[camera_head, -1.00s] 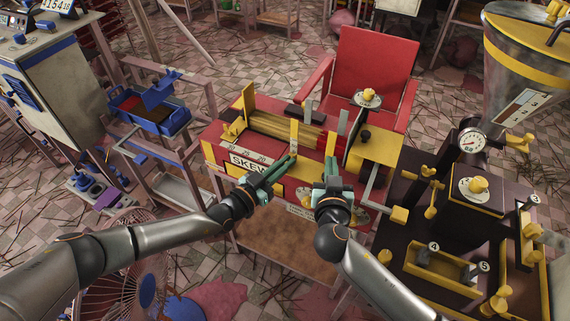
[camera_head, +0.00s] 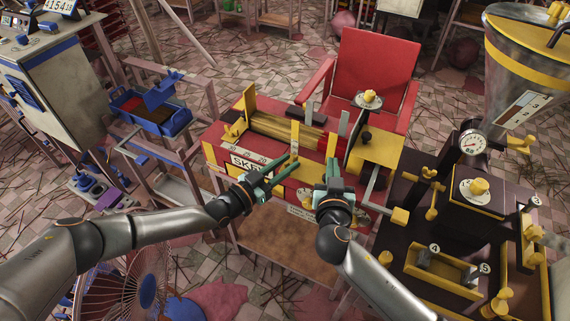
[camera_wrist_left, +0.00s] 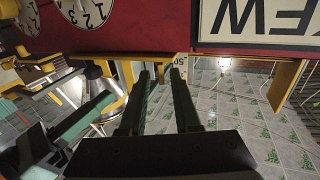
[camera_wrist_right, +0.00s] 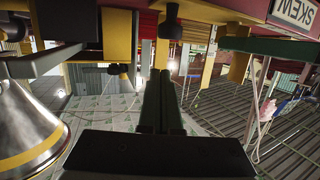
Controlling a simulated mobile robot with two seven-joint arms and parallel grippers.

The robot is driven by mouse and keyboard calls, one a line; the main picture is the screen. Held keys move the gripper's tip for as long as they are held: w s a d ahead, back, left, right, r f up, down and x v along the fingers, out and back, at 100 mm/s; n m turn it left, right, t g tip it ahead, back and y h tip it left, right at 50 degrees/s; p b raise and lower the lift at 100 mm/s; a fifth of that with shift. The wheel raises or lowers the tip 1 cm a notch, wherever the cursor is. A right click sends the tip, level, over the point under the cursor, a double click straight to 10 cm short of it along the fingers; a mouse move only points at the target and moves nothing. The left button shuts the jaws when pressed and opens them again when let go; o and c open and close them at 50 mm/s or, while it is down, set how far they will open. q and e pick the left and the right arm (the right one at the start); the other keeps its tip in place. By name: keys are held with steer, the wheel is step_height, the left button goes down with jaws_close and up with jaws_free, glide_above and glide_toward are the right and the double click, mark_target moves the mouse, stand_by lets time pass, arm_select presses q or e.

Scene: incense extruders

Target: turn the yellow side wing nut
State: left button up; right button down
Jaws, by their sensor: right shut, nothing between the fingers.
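The red bench machine (camera_head: 216,157) with the SKEW label (camera_head: 245,165) stands in front of me. Several yellow knobs show to its right: a block-like one (camera_head: 400,216) on the end of a rod, and others on the dark machine, such as one (camera_head: 529,145) under the hopper. I cannot tell which is the side wing nut. My left gripper (camera_head: 285,168) is open and empty at the machine's front; its two fingers stand apart in the left wrist view (camera_wrist_left: 160,75). My right gripper (camera_head: 333,168) is shut and empty at the front right; its fingers are together in the right wrist view (camera_wrist_right: 161,78).
The dark machine (camera_head: 400,262) with a gauge (camera_head: 472,141) and a metal hopper (camera_head: 510,75) fills the right side. A red chair (camera_head: 372,65) stands behind the bench. A blue tray rack (camera_head: 150,112) is at left, and a fan (camera_head: 120,285) stands low left.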

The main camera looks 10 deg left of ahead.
arm_select(q)
steer(key=shift+o, duration=0.4)
steer(key=shift+a+f, duration=0.1)
steer(key=shift+a, duration=0.1)
steer(key=shift+s+a, duration=0.2)
steer(key=shift+s, duration=0.05)
steer(key=v, duration=1.1)
steer(key=shift+s, duration=0.1)
